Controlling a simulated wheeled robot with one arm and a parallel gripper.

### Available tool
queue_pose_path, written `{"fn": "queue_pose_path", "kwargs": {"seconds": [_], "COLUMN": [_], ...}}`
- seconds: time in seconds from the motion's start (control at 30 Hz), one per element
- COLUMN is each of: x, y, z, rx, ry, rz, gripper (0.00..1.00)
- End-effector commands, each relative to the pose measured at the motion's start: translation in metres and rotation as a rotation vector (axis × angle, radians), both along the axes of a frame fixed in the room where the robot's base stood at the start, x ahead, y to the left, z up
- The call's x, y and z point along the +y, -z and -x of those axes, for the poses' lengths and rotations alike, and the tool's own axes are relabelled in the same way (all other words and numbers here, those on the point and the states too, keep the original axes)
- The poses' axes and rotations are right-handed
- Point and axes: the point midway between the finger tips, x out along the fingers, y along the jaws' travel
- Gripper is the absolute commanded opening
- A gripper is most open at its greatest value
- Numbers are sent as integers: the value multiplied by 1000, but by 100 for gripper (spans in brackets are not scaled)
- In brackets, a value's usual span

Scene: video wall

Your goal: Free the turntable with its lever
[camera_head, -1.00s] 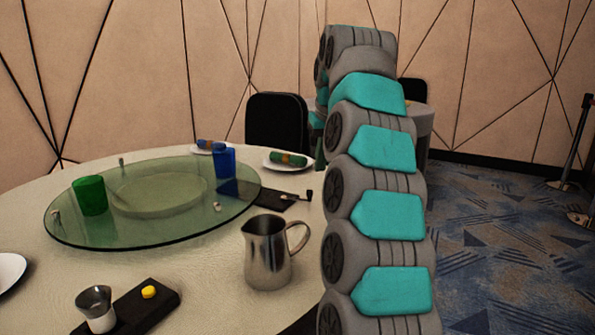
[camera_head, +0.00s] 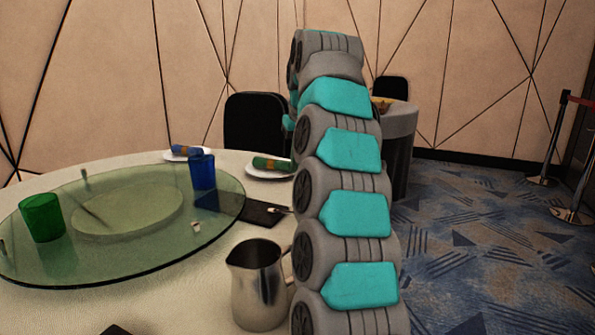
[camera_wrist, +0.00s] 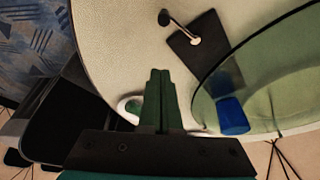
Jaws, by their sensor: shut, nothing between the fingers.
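The turntable (camera_head: 125,255) is a round green glass disc on the table at the left, bearing a green cup (camera_head: 42,218) and a blue cup (camera_head: 202,170). Its edge also shows in the wrist view (camera_wrist: 275,85). The lever (camera_wrist: 181,29) is a thin rod with a dark knob on a black base plate (camera_wrist: 207,50), beside the disc. In the head view the base plate (camera_head: 258,215) is right of the disc, and my arm partly hides the lever. My gripper (camera_wrist: 160,72) is shut and empty, apart from the lever in the wrist view. My arm hides it in the head view.
A steel jug (camera_head: 258,288) stands on the table (camera_head: 150,310) close to my arm. Plates with rolled napkins (camera_head: 270,166) lie at the far edge. Black chairs (camera_head: 255,122) stand behind. Carpet (camera_head: 470,230) is open at the right, before rope posts (camera_head: 550,140).

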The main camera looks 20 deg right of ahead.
Motion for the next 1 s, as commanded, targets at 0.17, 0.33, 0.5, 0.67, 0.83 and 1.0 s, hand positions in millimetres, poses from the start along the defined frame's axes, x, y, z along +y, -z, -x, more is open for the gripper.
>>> {"fn": "queue_pose_path", "kwargs": {"seconds": [0.17, 0.33, 0.5, 0.67, 0.83, 1.0], "x": [2, 1, 1, 2, 1, 1], "y": [30, 39, 56, 76, 72, 73], "z": [-9, -13, -18, -25, -10, 2], "rx": [0, 4, 4, 4, -3, -1], "ry": [-2, -1, -3, -3, -2, -1], "rz": [0, -1, -2, -1, 0, -1], "gripper": [0, 0, 0, 0, 0, 0]}}
